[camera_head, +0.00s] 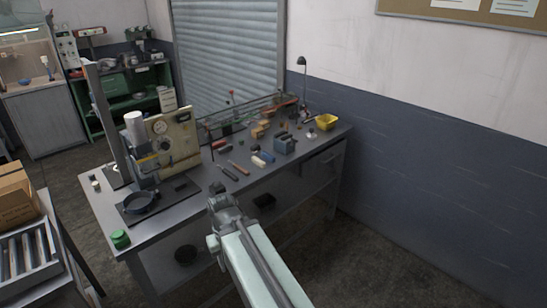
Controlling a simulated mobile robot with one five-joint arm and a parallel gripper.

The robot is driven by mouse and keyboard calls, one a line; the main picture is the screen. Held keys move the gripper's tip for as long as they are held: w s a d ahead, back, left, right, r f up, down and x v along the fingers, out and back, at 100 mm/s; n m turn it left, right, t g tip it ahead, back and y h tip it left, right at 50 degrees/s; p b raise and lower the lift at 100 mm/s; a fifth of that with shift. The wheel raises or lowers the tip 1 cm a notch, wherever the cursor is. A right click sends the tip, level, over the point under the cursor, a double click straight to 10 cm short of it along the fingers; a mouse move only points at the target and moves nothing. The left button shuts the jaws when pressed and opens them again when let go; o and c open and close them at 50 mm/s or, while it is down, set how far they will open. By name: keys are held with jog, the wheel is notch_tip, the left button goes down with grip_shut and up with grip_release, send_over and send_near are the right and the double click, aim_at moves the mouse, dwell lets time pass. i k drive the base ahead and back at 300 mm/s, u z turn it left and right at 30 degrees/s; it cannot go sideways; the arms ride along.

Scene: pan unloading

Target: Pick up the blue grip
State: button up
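A small blue piece (266,156), which looks like the blue grip, lies on the grey workbench (180,222) near its front edge. A pale piece lies right beside it at its lower left. My gripper (217,190) is at the end of my pale arm, in front of the bench edge. It is lower and to the left of the blue piece in the picture, clearly apart from it. The fingers are small and dark, so I cannot tell whether they are open or shut.
A blue-grey vise-like block (285,144), a yellow bin (326,122) and several hand tools stand near the blue piece. A machine with a board (175,142), a black pan (139,203) and a green jar (120,239) occupy the left. A lamp (303,75) stands behind.

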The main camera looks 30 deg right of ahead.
aim_at(270, 157)
jog(key=i, duration=0.95)
